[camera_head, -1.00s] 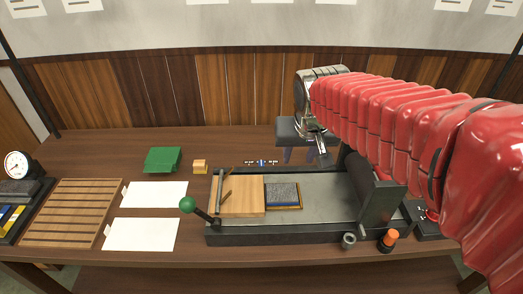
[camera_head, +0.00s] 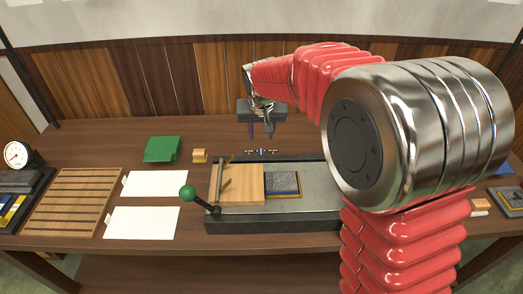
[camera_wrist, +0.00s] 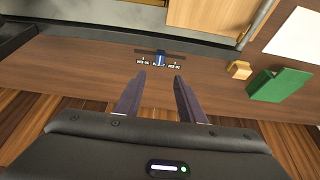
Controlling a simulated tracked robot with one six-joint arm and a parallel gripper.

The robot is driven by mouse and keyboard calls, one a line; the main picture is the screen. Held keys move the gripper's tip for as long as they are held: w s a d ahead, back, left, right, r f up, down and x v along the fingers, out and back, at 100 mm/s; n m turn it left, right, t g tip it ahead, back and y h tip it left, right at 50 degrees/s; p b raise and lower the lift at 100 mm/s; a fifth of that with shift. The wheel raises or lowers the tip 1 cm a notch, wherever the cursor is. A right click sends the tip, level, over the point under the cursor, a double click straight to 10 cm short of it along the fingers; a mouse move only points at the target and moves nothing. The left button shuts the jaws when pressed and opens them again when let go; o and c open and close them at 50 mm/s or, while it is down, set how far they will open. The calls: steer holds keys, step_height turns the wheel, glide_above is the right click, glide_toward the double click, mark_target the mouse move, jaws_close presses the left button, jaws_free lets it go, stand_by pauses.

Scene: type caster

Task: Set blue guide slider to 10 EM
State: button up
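The blue guide slider (camera_wrist: 160,59) sits near the middle of a short dark rail (camera_wrist: 148,51) on the table, with small white labels on both sides; the label text is too small to read. In the head view the slider (camera_head: 261,152) is a small blue mark behind the press bed. My gripper (camera_wrist: 158,82) is open and empty, its two dark fingers apart and pointing toward the slider without touching it. In the head view my gripper (camera_head: 260,133) hangs above the table behind the slider.
The press bed (camera_head: 312,214) with a wooden block (camera_head: 238,187) and green-knobbed lever (camera_head: 188,192) stands in front of the slider. A green block (camera_head: 162,149) and a small wooden block (camera_head: 199,156) lie to the left. The table around the rail is clear.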

mark_target(261, 152)
steer(key=shift+f, duration=0.15)
steer(key=x, duration=1.3)
steer(key=shift+w+f, duration=0.15)
steer(key=shift+w, duration=0.05)
steer(key=shift+c, duration=0.4)
jaws_close()
